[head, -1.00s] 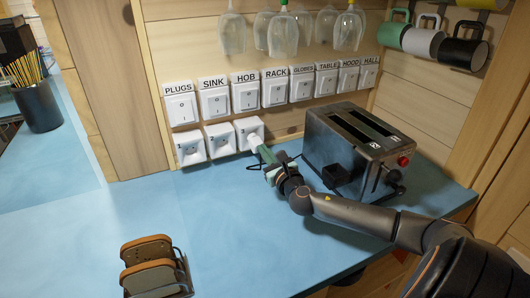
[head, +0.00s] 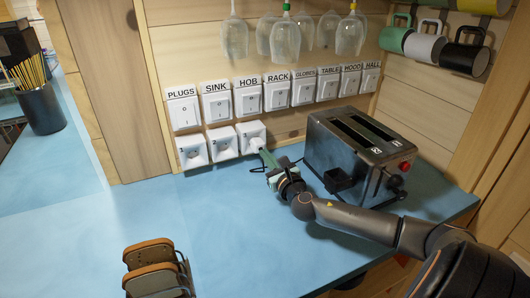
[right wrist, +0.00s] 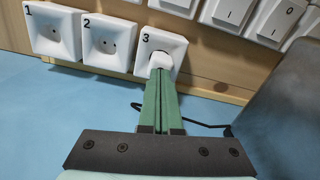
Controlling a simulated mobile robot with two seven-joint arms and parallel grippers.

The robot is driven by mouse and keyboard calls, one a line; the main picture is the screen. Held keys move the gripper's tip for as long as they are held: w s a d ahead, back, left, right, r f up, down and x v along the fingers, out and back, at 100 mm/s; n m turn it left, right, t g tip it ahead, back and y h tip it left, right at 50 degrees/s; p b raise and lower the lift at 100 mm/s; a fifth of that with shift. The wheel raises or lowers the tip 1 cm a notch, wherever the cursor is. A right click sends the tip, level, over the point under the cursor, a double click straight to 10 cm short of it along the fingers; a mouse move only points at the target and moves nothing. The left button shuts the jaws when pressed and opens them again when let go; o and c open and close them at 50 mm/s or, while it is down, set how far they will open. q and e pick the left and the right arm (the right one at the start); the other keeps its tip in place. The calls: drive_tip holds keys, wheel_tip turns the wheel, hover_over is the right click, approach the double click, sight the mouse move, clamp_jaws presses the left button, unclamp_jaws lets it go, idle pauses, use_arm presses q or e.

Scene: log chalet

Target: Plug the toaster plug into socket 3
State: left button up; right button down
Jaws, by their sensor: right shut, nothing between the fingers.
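Socket 3 (head: 250,134) is the rightmost of the white sockets low on the wooden wall; it also shows in the right wrist view (right wrist: 175,43). A white plug (right wrist: 160,60) sits in its recess, at the tips of my fingers. My right gripper (head: 264,153) is shut with its green fingers together and nothing between them. The fingertips point at the plug; whether they touch it I cannot tell. How deep the plug sits is hidden. The dark metal toaster (head: 350,150) stands right of the gripper. A black cord (right wrist: 205,126) runs behind the fingers. My left gripper is not in view.
Sockets 1 (head: 192,152) and 2 (head: 223,142) look empty. A row of labelled switches (head: 248,98) is above. Glasses (head: 285,42) and mugs (head: 425,45) hang higher. A toast-like rack (head: 155,268) stands in front. The blue counter's middle is clear.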

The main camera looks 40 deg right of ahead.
drive_tip(key=shift+p+v, duration=0.3)
drive_tip(key=shift+v, duration=6.6)
drive_tip(key=shift+d+r, duration=0.1)
drive_tip(key=shift+s, duration=0.1)
